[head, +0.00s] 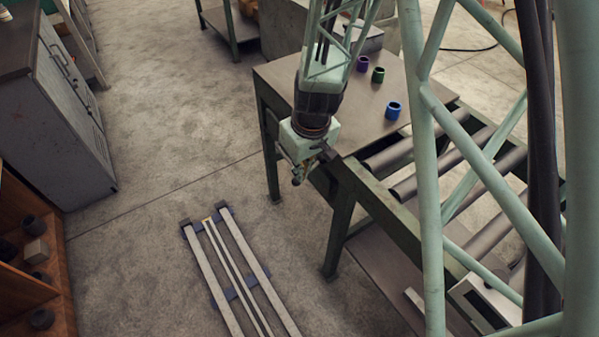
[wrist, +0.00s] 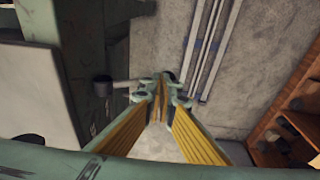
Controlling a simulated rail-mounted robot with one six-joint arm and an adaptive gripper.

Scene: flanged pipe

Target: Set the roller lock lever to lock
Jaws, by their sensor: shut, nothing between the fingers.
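The roller lock lever shows in the wrist view as a thin grey bar (wrist: 125,84). It runs out sideways from a dark round hub (wrist: 103,86) on the green bench frame. A dark rounded end shows just beyond my fingertips. My gripper (wrist: 161,82) is shut and empty, its yellow-padded fingers together, with the tips overlapping the lever's outer part in the picture. I cannot tell whether they touch it. In the head view my gripper (head: 298,174) hangs beside the bench corner and hides most of the lever.
The green bench has a flat top (head: 345,105) with purple, green and blue rings (head: 393,110). Dark rollers (head: 405,181) lie to its right. Pale rails (head: 235,275) lie on the floor. A grey cabinet (head: 60,110) and wooden shelf (head: 55,255) stand left.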

